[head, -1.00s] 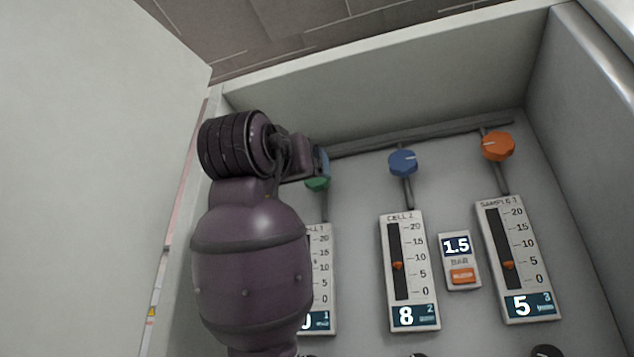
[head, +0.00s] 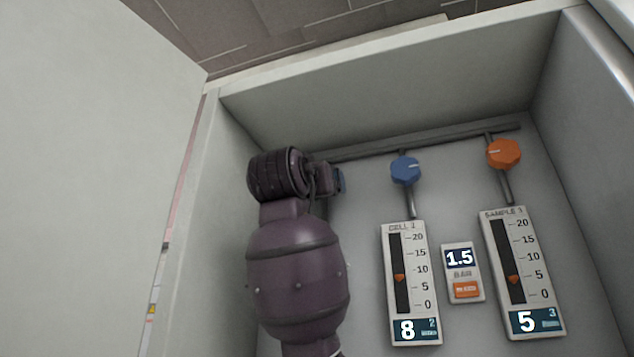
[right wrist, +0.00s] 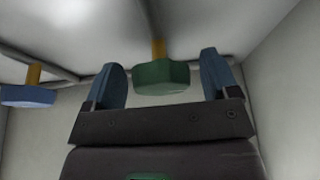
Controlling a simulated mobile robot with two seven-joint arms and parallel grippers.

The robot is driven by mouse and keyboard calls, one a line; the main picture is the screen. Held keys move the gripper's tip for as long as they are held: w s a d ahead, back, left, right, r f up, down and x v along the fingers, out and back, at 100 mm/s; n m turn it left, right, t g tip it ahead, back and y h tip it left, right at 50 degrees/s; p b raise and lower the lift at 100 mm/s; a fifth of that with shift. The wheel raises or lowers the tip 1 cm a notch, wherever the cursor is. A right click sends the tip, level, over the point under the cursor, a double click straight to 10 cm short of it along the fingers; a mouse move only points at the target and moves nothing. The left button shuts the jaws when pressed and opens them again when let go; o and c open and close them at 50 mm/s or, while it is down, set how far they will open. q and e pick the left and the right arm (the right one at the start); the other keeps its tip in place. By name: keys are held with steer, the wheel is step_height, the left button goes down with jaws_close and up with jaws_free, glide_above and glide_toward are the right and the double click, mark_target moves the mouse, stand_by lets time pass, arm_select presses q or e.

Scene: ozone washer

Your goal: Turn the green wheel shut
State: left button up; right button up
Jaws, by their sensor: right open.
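In the right wrist view, the green wheel (right wrist: 162,77) sits on its yellow-brown stem between the two blue fingers of my right gripper (right wrist: 164,78). The fingers stand apart, one on each side of the wheel, with gaps visible to both sides. In the head view my right gripper (head: 338,181) is at the left end of the pipe, and my arm hides the green wheel and the leftmost meter. My left gripper is not in view.
A blue knob (head: 405,170) and an orange knob (head: 503,154) sit to the right on the same panel. Below them are the middle meter reading 8 (head: 410,284), a 1.5 bar display (head: 462,272) and the right meter reading 5 (head: 522,272). Cabinet walls enclose the panel; an open door (head: 80,180) is left.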

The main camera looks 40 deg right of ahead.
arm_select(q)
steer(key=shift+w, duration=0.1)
arm_select(e)
steer(key=c, duration=0.9)
steer(key=shift+f+n+t+y+b, duration=0.1)
steer(key=shift+n+t+y+b, duration=0.45)
steer(key=shift+n, duration=0.45)
steer(key=shift+n+t, duration=0.25)
steer(key=shift+n, duration=0.25)
steer(key=shift+n+b, duration=0.45)
steer(key=shift+n, duration=0.25)
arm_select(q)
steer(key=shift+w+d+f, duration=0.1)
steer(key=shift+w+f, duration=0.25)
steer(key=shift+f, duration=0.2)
arm_select(e)
steer(key=shift+t+y, duration=0.25)
steer(key=shift+t, duration=0.15)
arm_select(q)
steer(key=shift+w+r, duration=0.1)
